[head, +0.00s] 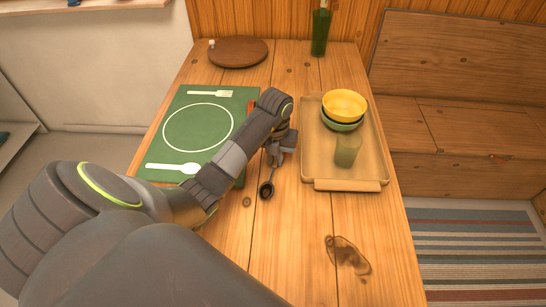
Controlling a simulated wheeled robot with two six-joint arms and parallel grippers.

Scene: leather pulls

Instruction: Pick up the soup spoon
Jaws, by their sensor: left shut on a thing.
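The soup spoon (267,189) is dark, with its round bowl hanging downward between the green mat and the tray. My left gripper (276,158) is shut on the spoon's upper part. The fingers hide most of the handle. I cannot tell for sure whether the bowl touches the table or hangs just above it. My right gripper is not in view.
A green placemat (170,128) with a white plate, fork and spoon outline lies left, partly behind my arm. A tan tray (345,184) holds stacked bowls (344,104) and a green cup (347,150). A round board (238,52) and green bottle (321,33) stand behind.

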